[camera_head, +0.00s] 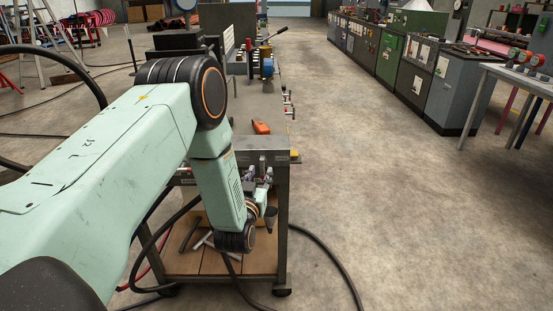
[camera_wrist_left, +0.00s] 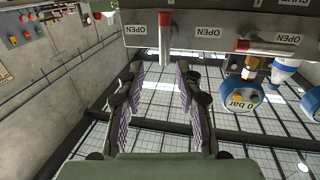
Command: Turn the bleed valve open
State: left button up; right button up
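In the left wrist view a panel (camera_wrist_left: 190,20) with upside-down OPEN labels holds a valve handle (camera_wrist_left: 164,40), red near the panel with a pale metal bar. A second red handle (camera_wrist_left: 256,46) lies to its right, pointing sideways. Which one is the bleed valve I cannot tell. My left gripper (camera_wrist_left: 157,80) is open, its purple-padded fingers apart. The first handle's free end shows near the gap between the fingertips; contact is not visible. In the head view my left gripper (camera_head: 264,194) is small and partly hidden at the cart's front panel (camera_head: 262,160).
A round blue gauge reading 0 bar (camera_wrist_left: 240,99) sits right of the fingers. The cart (camera_head: 283,225) has a lower shelf with loose bars. An orange tool (camera_head: 261,128) lies on its top. Cables run on the floor; the floor to the right (camera_head: 400,220) is clear.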

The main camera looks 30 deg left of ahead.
aim_at(262, 162)
pick_arm(q)
jog(key=x, duration=0.2)
jog(key=a+b+x, duration=0.1)
jog(key=x, duration=0.2)
jog(key=shift+w, duration=0.1)
jog(key=shift+w+a+r, duration=0.1)
jog(key=shift+w, duration=0.2)
jog(key=shift+r, duration=0.45)
jog(key=shift+w+f, duration=0.3)
jog(key=shift+c, duration=0.8)
jog(key=shift+s+r, duration=0.25)
jog(key=c, duration=0.5)
jog(key=shift+w+f, duration=0.1)
grip_shut()
